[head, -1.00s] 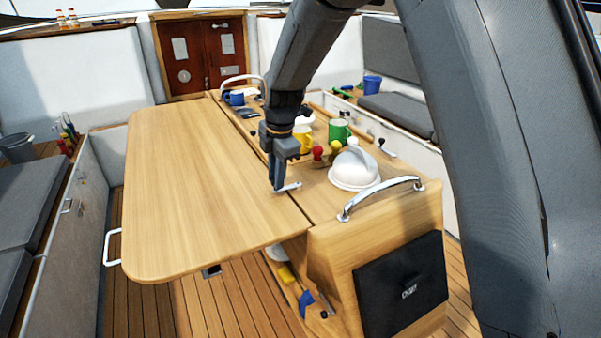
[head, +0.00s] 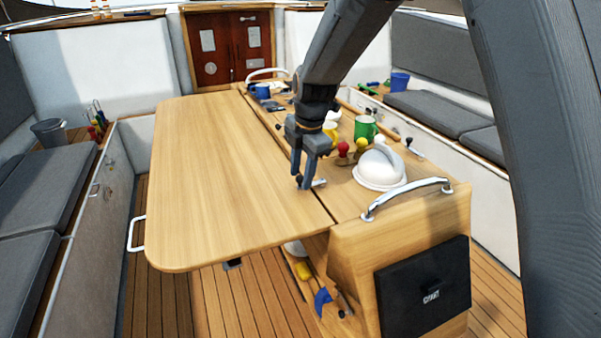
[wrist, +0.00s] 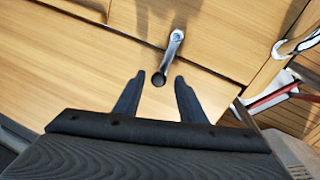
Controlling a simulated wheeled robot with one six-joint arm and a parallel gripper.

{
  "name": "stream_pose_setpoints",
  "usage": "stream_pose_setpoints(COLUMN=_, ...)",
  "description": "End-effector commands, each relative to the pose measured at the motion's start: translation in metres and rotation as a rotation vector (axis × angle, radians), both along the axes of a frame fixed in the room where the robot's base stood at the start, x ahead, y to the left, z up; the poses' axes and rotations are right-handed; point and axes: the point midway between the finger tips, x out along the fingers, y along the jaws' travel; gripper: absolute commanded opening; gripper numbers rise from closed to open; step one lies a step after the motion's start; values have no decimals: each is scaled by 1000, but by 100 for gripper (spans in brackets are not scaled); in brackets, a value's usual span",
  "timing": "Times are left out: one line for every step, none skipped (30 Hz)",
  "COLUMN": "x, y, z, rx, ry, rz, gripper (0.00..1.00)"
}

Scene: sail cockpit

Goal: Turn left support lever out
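A short silver lever (wrist: 176,42) with a dark round knob lies on the wooden table top near the seam of the leaf, in the wrist view. In the head view it shows as a small metal piece (head: 319,183) just right of my fingers. I cannot tell whether it is the left support lever. My gripper (wrist: 160,79) is open and empty, with the knob showing between its fingertips. Whether the fingers touch it is unclear. In the head view my gripper (head: 303,184) points down over the table. A small dark part (head: 233,263) shows under the leaf's front edge.
The raised leaf (head: 215,180) is bare. A white dome (head: 381,168), a green mug (head: 365,128) and knobbed levers stand right of my gripper. A chrome handle (head: 405,197) arches over the table's front end. Benches flank both sides.

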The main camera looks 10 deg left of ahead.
Motion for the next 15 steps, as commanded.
stream_pose_setpoints(x=0, y=0, z=0, rx=0, ry=0, rz=-1, gripper=37)
stream_pose_setpoints(x=0, y=0, z=0, rx=0, ry=0, rz=-1, gripper=37)
stream_pose_setpoints(x=0, y=0, z=0, rx=0, ry=0, rz=-1, gripper=37)
stream_pose_setpoints(x=0, y=0, z=0, rx=0, ry=0, rz=-1, gripper=37)
stream_pose_setpoints(x=0, y=0, z=0, rx=0, ry=0, rz=-1, gripper=37)
stream_pose_setpoints(x=0, y=0, z=1, rx=1, ry=-1, rz=-1, gripper=37)
stream_pose_setpoints(x=0, y=0, z=3, rx=1, ry=-1, rz=-1, gripper=37)
stream_pose_setpoints(x=0, y=-1, z=5, rx=1, ry=-2, rz=-1, gripper=37)
stream_pose_setpoints(x=0, y=-1, z=9, rx=1, ry=-3, rz=-1, gripper=37)
stream_pose_setpoints(x=-1, y=-1, z=12, rx=1, ry=-3, rz=-1, gripper=37)
stream_pose_setpoints(x=-1, y=-2, z=16, rx=1, ry=-3, rz=-1, gripper=37)
stream_pose_setpoints(x=-2, y=-3, z=22, rx=2, ry=-4, rz=-1, gripper=37)
stream_pose_setpoints(x=-3, y=-3, z=26, rx=2, ry=-4, rz=0, gripper=37)
stream_pose_setpoints(x=-4, y=-3, z=31, rx=2, ry=-4, rz=0, gripper=37)
stream_pose_setpoints(x=-5, y=-4, z=38, rx=2, ry=-4, rz=1, gripper=37)
